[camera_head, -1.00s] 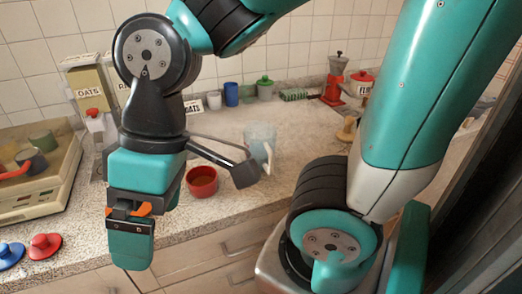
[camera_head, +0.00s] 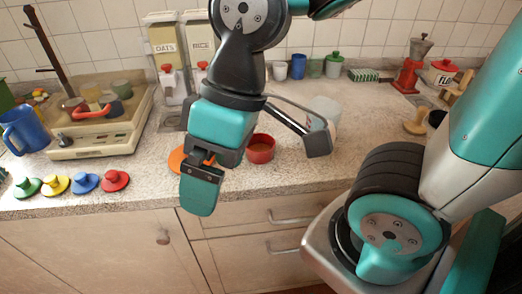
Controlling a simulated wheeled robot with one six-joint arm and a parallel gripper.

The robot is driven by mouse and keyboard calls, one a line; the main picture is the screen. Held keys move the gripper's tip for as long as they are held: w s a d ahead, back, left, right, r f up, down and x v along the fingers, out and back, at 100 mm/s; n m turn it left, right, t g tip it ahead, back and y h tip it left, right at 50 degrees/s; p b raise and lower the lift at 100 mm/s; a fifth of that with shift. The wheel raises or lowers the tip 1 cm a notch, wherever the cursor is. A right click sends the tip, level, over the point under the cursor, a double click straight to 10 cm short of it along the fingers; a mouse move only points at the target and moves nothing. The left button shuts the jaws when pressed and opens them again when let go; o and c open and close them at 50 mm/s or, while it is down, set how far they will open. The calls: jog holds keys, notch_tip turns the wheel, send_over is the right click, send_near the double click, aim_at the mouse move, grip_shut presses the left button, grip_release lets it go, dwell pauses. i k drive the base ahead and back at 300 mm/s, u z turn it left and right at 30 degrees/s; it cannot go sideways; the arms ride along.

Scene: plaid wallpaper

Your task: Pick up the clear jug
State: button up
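The clear jug (camera_head: 329,108) stands on the speckled counter, right of centre. It looks pale and see-through. A dark bracket on my arm covers its lower left part, and its handle is hard to make out. My gripper (camera_head: 200,192) points down in front of the counter, left of the jug and apart from it. I see it edge-on, with one teal finger in front, so its opening is hidden.
A red bowl (camera_head: 260,149) stands between my gripper and the jug. An orange object (camera_head: 178,161) lies partly behind my gripper. Several coloured knobbed lids, including a red one (camera_head: 116,180), line the front left edge.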

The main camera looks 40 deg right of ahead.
aim_at(332, 110)
jog(key=z, duration=0.1)
jog(key=k, duration=1.15)
jog(key=z, duration=1.5)
jog(key=i, duration=0.5)
